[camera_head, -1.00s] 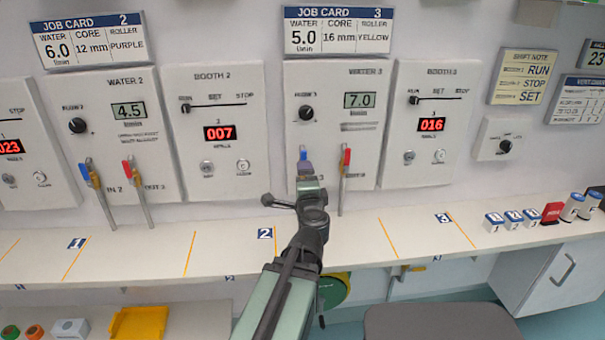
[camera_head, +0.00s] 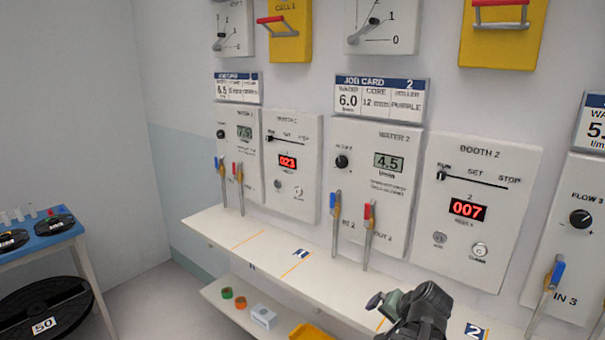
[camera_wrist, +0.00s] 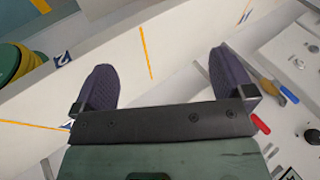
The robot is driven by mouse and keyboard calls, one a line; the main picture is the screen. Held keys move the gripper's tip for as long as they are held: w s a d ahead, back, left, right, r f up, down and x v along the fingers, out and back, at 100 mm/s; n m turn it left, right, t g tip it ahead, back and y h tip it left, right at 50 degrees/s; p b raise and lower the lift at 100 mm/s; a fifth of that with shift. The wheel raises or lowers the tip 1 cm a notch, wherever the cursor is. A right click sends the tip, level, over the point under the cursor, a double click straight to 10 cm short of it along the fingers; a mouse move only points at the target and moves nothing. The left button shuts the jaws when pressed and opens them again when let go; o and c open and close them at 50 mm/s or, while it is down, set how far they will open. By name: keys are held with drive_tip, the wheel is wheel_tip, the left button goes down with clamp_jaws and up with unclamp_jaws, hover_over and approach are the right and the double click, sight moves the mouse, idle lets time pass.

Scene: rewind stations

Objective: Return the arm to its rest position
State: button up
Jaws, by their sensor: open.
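My gripper (camera_head: 392,303) shows low in the head view, over the front of the white shelf near the number 2 label, in front of the water 2 and booth 2 panels. In the wrist view my gripper (camera_wrist: 166,80) has its two dark padded fingers wide apart, with nothing between them but the white shelf (camera_wrist: 170,40) beyond. Most of the arm is below the head picture.
Valves with red and blue handles hang from the water 2 panel (camera_head: 352,185). The booth 2 panel (camera_head: 470,235) reads 007. A blue table (camera_head: 42,238) with black reels stands at the left. A lower shelf (camera_head: 225,305) holds small rolls and a yellow tray (camera_head: 312,331).

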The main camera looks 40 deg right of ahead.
drive_tip(key=w+a+n+g, duration=0.2)
drive_tip(key=w+a+n, duration=0.3)
drive_tip(key=a, duration=0.9)
drive_tip(key=w+a+f+n+g+y+p, duration=0.1)
drive_tip(key=w+a+n, duration=0.4)
drive_tip(key=a, duration=0.9)
drive_tip(key=w+a+n+g, duration=0.4)
drive_tip(key=w+a, duration=0.4)
drive_tip(key=a, duration=0.5)
drive_tip(key=shift+w+a+f+n+y, duration=0.35)
drive_tip(key=shift+a+n+y, duration=0.05)
drive_tip(key=shift+n, duration=0.4)
